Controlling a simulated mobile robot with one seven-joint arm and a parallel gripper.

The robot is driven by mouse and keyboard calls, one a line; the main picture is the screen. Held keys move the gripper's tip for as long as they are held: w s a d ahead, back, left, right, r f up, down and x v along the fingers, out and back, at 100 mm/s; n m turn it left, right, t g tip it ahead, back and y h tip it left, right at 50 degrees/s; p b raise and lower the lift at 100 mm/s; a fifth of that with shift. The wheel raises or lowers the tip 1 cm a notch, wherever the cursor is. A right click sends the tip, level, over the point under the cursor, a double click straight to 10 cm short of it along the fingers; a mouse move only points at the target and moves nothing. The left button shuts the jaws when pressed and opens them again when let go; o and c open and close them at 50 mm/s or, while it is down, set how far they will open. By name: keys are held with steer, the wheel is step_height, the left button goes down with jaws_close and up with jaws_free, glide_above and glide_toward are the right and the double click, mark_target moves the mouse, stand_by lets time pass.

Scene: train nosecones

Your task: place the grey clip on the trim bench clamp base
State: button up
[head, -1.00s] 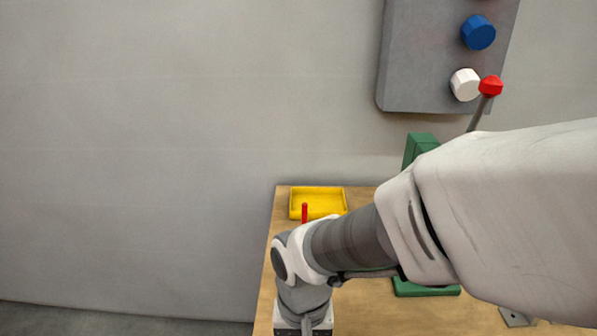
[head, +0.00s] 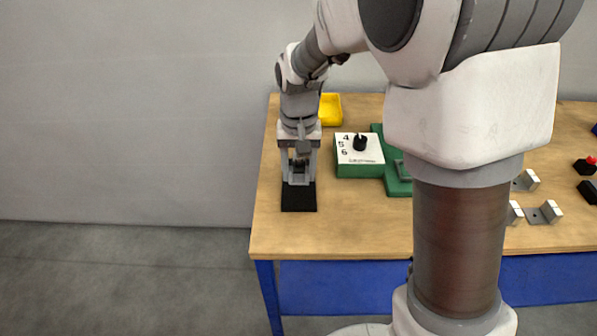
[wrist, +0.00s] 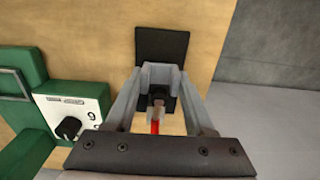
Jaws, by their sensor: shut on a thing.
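The trim bench clamp base appears as a black plate (head: 298,203) near the front left edge of the wooden bench. It also shows in the wrist view (wrist: 162,43). My gripper (head: 298,180) points down over this plate. In the wrist view its fingers (wrist: 160,76) are shut on the grey clip (wrist: 160,67), which is mostly hidden between the fingertips and hard to tell from them. A dark part and a red handle (wrist: 155,126) show between the fingers. I cannot tell whether the clip touches the plate.
A green box with a white numbered face and black knob (head: 360,150) stands right of the plate, beside a green fixture (head: 398,180). A yellow tray (head: 331,108) is behind. Metal brackets (head: 545,213) lie farther right. The bench (head: 340,235) is clear in front.

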mark_target(299, 178)
steer(key=shift+f+b, duration=0.35)
steer(key=shift+f, duration=1.4)
steer(key=shift+f, duration=0.2)
steer(key=o, duration=1.3)
steer(key=shift+r, duration=0.15)
step_height(299, 178, up, 12)
steer(key=shift+r+p, duration=0.1)
steer(key=shift+p, duration=0.95)
steer(key=s+d+r+t, duration=0.2)
steer(key=s+d, duration=0.4)
steer(key=s, duration=0.3)
steer(key=s+d+r+t, duration=0.3)
steer(key=s+d+r, duration=0.2)
steer(key=s, duration=0.4)
steer(key=shift+s+d+r+t, duration=0.3)
steer(key=shift+s+d, duration=0.05)
steer(key=shift+d, duration=0.4)
